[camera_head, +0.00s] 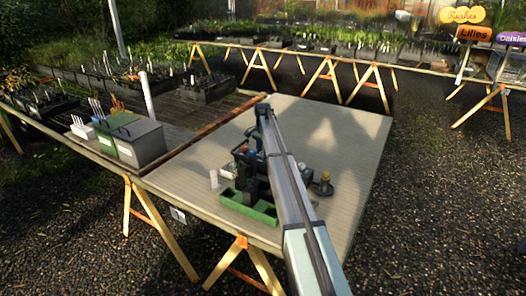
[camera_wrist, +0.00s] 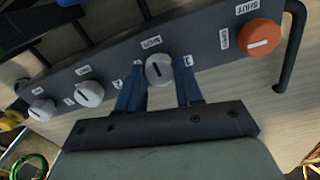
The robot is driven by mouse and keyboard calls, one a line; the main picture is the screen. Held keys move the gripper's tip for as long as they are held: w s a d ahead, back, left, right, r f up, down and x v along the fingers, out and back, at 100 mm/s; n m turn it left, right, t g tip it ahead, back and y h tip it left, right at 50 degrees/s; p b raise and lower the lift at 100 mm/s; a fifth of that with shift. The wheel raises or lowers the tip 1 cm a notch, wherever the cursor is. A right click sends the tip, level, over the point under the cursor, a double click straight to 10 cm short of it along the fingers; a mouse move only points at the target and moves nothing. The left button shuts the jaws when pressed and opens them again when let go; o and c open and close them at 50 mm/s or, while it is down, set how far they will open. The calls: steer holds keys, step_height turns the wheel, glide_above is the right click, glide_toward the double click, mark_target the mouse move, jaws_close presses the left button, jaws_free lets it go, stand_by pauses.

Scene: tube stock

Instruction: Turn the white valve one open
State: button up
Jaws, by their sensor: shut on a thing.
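A dark grey valve panel (camera_wrist: 215,50) with several round knobs runs slantwise across the wrist view. My gripper (camera_wrist: 159,67) has its blue fingers on either side of a pale grey-white valve knob (camera_wrist: 158,72), shut on it. A label that looks like "1" is just right of this knob, and a SHUT label is above it. The knob's mark is too small to read surely. Two more white knobs, a nearer one (camera_wrist: 90,94) and a farther one (camera_wrist: 41,109), are to the left. In the head view my arm hides the gripper and most of the panel.
An orange knob (camera_wrist: 259,37) with SHUT and OPEN labels is at the panel's right end, beside a dark bar (camera_wrist: 291,45). The table's right side is clear.

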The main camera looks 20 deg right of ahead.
steer(key=shift+n, duration=0.3)
steer(key=n, duration=0.3)
steer(key=shift+n, duration=0.4)
steer(key=n, duration=0.4)
steer(key=shift+n, duration=0.3)
steer(key=n, duration=0.4)
steer(key=shift+w+a, duration=0.1)
steer(key=n, duration=0.4)
steer(key=shift+n, duration=0.6)
steer(key=o, duration=1)
steer(key=shift+o, duration=0.2)
step_height(320, 180, up, 14)
